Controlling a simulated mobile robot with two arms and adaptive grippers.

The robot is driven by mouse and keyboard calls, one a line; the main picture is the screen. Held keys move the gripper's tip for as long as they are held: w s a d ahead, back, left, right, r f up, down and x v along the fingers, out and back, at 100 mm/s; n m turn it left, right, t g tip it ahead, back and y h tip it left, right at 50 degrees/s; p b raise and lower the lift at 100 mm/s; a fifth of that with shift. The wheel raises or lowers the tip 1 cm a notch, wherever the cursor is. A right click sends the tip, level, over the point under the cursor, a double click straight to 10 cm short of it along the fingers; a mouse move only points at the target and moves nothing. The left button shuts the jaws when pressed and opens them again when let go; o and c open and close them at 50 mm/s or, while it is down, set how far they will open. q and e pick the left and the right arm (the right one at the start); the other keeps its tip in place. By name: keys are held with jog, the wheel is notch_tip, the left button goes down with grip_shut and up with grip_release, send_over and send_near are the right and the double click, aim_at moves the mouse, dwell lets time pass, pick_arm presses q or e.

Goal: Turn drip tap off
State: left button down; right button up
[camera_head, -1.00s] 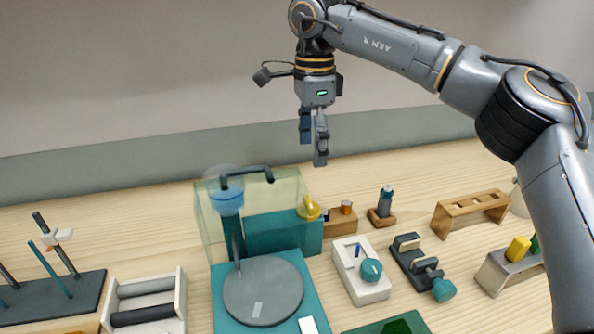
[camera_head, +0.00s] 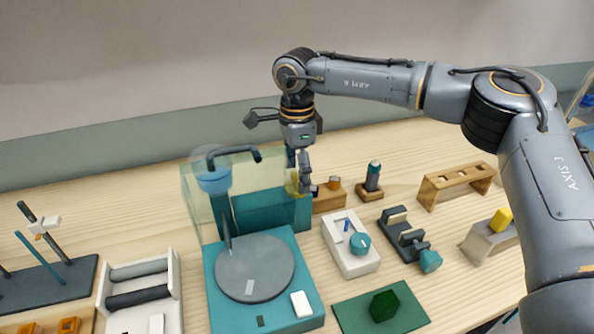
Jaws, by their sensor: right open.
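The teal grinding machine (camera_head: 214,295) stands left of centre with a round grey disc (camera_head: 254,268) on top and a clear guard behind it. A blue drip cup (camera_head: 214,182) with a dark bent pipe sits above the disc at the back left. A yellow knob (camera_head: 292,183), which looks like the tap, is at the back right of the machine, partly hidden by a finger. My right gripper (camera_head: 298,178) points down, open, with its fingers at the yellow knob; whether they touch it I cannot tell. My left gripper is not in view.
Right of the machine are a white box with a teal knob (camera_head: 341,262), a dark clamp (camera_head: 396,222), a small wooden stand (camera_head: 369,193) and a wooden rack (camera_head: 428,197). A green mat (camera_head: 350,316) lies in front. A rod stand (camera_head: 62,285) and white roller tray (camera_head: 172,303) are left.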

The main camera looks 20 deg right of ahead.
jog(key=shift+f, duration=0.4)
jog(key=c, duration=1.1)
jog(key=shift+c, duration=0.2)
